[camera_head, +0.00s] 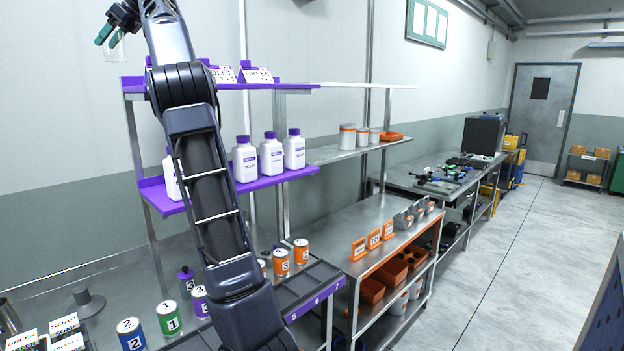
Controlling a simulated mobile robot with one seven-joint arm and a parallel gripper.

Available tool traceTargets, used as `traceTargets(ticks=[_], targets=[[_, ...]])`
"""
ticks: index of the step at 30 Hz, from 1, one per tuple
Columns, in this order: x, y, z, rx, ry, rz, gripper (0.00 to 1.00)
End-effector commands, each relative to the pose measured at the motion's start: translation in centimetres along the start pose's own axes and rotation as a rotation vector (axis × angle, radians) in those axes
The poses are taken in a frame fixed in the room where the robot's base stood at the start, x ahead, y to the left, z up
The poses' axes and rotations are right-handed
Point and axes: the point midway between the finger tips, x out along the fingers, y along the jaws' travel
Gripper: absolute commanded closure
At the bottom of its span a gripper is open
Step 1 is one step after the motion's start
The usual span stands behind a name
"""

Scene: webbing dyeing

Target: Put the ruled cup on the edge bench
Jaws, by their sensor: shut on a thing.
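My gripper (109,32) is at the upper left, raised near the left end of the purple shelf. Its green fingertips are shut on a small clear thing, the ruled cup (117,48), which shows only faintly against the pale wall. Its ruling cannot be made out. A long metal bench runs along the wall, in a near part (320,290), a middle part (400,243) with orange holders, and a far part (437,178) with dark and green tools. No label shows which is the edge bench.
White bottles (271,156) stand on the purple shelf (255,182). A grey shelf (340,152) holds pale jars. My arm hides part of the near bench. The floor (500,260) at right is clear.

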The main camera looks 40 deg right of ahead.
Motion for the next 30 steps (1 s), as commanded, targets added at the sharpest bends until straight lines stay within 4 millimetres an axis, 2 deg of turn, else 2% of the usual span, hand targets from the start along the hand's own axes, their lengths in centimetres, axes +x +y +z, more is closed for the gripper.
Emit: traceTargets(ticks=[1,6,15,21,30], targets=[[-1.1,-1.5,-1.3,0.023,0.001,-0.022,0.75],[-4.8,-5.9,-5.5,0.088,0.001,-0.088,0.75],[-12.0,-11.9,-13.3,0.203,0.0,-0.203,0.75],[-17.1,-14.8,-18.9,0.278,0.0,-0.278,0.75],[-25.2,-17.5,-27.7,0.39,0.0,-0.391,0.75]])
